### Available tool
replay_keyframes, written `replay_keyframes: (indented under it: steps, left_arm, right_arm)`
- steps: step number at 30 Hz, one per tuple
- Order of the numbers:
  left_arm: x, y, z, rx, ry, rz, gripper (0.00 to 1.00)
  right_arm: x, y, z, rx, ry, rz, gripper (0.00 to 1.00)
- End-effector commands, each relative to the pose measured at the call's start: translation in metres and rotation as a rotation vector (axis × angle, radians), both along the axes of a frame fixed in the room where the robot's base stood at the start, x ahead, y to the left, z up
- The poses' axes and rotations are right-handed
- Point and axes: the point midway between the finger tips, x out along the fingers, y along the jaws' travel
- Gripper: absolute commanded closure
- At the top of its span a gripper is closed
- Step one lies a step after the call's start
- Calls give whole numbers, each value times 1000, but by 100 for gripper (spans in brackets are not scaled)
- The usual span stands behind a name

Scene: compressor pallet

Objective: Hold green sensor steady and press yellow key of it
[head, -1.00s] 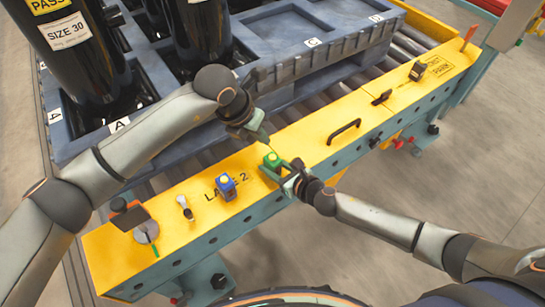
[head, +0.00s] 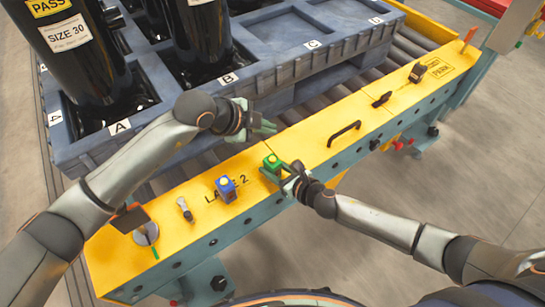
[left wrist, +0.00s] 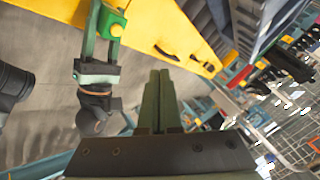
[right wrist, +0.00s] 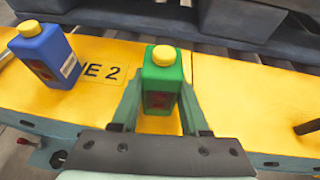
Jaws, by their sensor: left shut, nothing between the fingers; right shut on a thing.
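The green sensor (head: 272,163) stands upright on the yellow beam, with its yellow key (right wrist: 164,54) on top. My right gripper (head: 284,172) is shut on the sensor's sides, its fingers on either side of the green body in the right wrist view (right wrist: 162,103). My left gripper (head: 272,128) is shut and empty, above and behind the sensor and apart from it.
A blue sensor (head: 226,187) with a yellow top stands left of the green one on the yellow beam (head: 310,130). A small knob (head: 184,208) and a black handle (head: 344,131) are also on the beam. The blue pallet (head: 290,65) with black cylinders lies behind.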

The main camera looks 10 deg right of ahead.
Motion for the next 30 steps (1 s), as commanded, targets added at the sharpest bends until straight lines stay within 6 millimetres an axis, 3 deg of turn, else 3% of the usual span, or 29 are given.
replay_keyframes:
  steps: [6, 19, 30]
  left_arm:
    - [1, 0, 2, -59, 63, 87, 100]
    - [1, 0, -2, -61, 67, 90, 100]
    - [1, 1, -47, -57, 68, 91, 100]
  right_arm:
    - [0, 0, 0, 0, 1, 0, 100]
    - [0, 0, 0, 0, 1, 0, 100]
    - [0, 0, 0, 0, 1, 0, 100]
